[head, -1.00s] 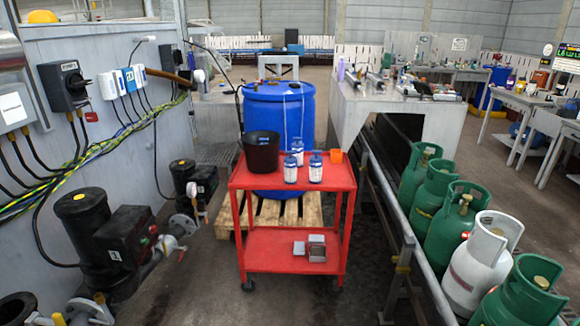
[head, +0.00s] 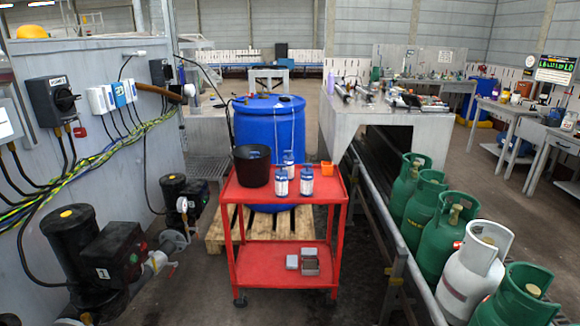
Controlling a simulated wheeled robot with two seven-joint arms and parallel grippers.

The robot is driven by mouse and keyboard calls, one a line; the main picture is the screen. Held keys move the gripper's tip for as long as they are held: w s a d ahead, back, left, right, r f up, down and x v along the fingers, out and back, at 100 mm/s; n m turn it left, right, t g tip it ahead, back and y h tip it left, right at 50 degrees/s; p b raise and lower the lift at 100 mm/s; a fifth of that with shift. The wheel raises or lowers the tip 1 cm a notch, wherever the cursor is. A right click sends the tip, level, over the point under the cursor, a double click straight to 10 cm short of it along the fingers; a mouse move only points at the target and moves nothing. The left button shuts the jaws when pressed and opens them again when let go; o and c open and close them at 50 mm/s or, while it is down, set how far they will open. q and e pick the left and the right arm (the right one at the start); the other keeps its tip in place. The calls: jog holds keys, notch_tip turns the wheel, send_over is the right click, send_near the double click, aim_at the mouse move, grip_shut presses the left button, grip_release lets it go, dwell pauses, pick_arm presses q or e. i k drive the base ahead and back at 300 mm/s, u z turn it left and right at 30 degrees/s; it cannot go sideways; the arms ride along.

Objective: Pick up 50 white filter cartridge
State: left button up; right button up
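Three white filter cartridges with blue bands stand upright on the top shelf of a red cart (head: 240,193). The front left cartridge (head: 280,182) and the front right cartridge (head: 306,182) stand side by side. The third cartridge (head: 289,160) is behind them and partly hidden. Whether one of them is marked 50 is too small to read. Neither of my grippers is in the head view.
A black bucket (head: 252,167) and a small orange container (head: 326,169) share the shelf. Grey boxes (head: 301,261) lie on the lower shelf. A blue drum (head: 268,125) on a pallet (head: 214,232) stands behind. Pumps are left; a rail and gas cylinders (head: 474,262) are right.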

aim_at(282, 175)
jog(key=z, duration=0.15)
jog(key=i, duration=1.65)
jog(key=u, duration=0.7)
jog(key=i, duration=1)
jog(key=u, duration=0.5)
